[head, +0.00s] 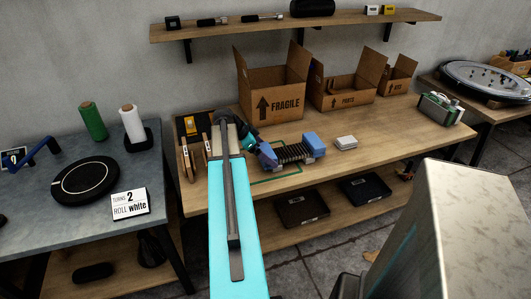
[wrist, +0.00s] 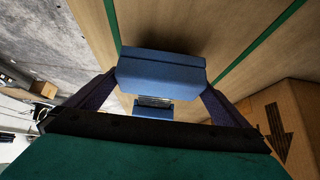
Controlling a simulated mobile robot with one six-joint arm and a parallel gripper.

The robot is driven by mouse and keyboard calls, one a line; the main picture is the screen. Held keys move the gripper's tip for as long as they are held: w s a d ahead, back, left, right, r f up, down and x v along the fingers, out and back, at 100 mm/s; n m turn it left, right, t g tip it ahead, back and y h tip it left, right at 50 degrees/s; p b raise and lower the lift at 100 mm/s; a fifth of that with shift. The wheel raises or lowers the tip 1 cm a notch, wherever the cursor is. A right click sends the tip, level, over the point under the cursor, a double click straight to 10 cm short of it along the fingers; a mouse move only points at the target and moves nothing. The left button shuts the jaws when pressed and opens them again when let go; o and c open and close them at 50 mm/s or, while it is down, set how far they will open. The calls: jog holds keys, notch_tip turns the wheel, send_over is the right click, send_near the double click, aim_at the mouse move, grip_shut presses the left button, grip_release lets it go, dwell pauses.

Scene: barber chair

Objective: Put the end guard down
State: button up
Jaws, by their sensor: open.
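A dark ribbed part (head: 293,153) with a blue block-shaped end guard at either end is at the wooden bench. The right guard (head: 313,144) shows clearly in the head view. My gripper (head: 265,154) is at the left end of the part. In the wrist view, a blue end guard (wrist: 162,70) lies between the two dark fingers of my open gripper (wrist: 163,88). The fingers are close beside its ends; I cannot tell whether they touch. The other blue guard (wrist: 153,109) shows beyond it, with most of the ribbed part hidden.
A green outline (head: 290,174) marks the bench top (head: 380,140). A small pale block (head: 346,142) lies to the right. Cardboard boxes stand behind, including one marked FRAGILE (head: 272,95). Wooden pieces (head: 187,160) stand at left. Black trays (head: 302,208) lie on the lower shelf.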

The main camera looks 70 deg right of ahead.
jog(key=shift+r, duration=0.25)
jog(key=b+v, duration=0.1)
jog(key=v, duration=1)
jog(key=shift+w+a+r, duration=0.2)
jog(key=shift+w+r, duration=0.05)
jog(key=shift+r, duration=0.05)
dwell(0.3)
